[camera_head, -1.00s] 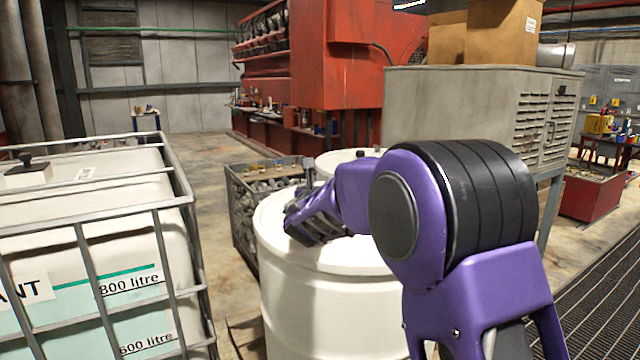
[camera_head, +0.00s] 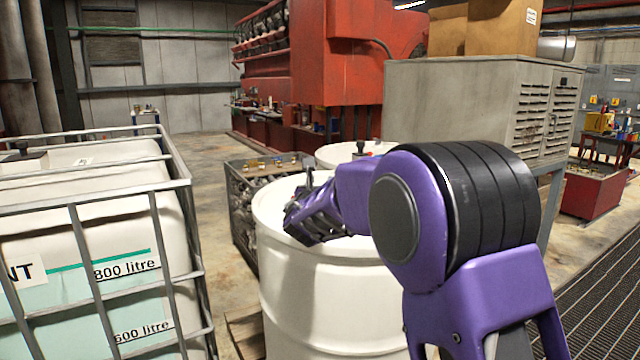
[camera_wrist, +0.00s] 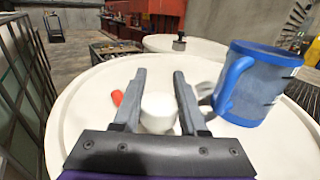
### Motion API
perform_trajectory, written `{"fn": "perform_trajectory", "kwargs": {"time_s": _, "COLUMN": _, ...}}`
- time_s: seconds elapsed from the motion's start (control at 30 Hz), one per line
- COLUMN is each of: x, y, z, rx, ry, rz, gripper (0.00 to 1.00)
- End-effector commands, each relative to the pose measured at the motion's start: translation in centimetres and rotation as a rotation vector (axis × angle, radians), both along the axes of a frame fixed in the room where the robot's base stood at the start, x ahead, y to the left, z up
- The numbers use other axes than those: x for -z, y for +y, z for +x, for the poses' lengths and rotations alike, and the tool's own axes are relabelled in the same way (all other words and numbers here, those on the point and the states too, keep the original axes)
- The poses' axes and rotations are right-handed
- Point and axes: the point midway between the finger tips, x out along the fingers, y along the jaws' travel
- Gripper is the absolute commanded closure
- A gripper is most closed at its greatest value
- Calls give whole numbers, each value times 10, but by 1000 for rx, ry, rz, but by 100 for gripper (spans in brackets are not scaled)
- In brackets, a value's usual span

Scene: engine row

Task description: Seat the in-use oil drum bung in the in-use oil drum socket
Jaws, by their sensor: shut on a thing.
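In the head view, a white oil drum (camera_head: 325,290) stands in front of me. My gripper is over its lid. In the wrist view, the two fingers of my gripper (camera_wrist: 158,95) point forward over the white lid (camera_wrist: 85,105). They are shut on a white, round, short piece (camera_wrist: 158,113), which looks like the bung. Its lower side is hidden, so I cannot tell whether it touches the lid.
A blue mug (camera_wrist: 255,85) stands on the lid right of my gripper, and a small red object (camera_wrist: 117,98) lies left. A second white drum (camera_head: 345,153) with a dark upright plug (camera_wrist: 179,42) is behind. A caged tank (camera_head: 90,240) stands left.

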Motion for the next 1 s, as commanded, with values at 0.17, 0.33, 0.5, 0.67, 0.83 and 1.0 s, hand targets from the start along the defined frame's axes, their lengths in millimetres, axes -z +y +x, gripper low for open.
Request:
{"fn": "perform_trajectory", "kwargs": {"time_s": 0.17, "x": -1, "y": 0, "z": 0, "rx": 0, "ry": -1, "rz": 0, "gripper": 56}}
{"fn": "perform_trajectory", "kwargs": {"time_s": 0.33, "x": -1, "y": 0, "z": 0, "rx": 0, "ry": -1, "rz": 0, "gripper": 26}}
{"fn": "perform_trajectory", "kwargs": {"time_s": 0.5, "x": -1, "y": 0, "z": 0, "rx": 0, "ry": 0, "rz": 0, "gripper": 23}}
{"fn": "perform_trajectory", "kwargs": {"time_s": 0.67, "x": 0, "y": 0, "z": -1, "rx": -1, "ry": 0, "rz": 0, "gripper": 23}}
{"fn": "perform_trajectory", "kwargs": {"time_s": 0.83, "x": -1, "y": 2, "z": -16, "rx": -2, "ry": 1, "rz": 1, "gripper": 23}}
{"fn": "perform_trajectory", "kwargs": {"time_s": 1.0, "x": -1, "y": 3, "z": -52, "rx": -3, "ry": 0, "rz": 1, "gripper": 23}}
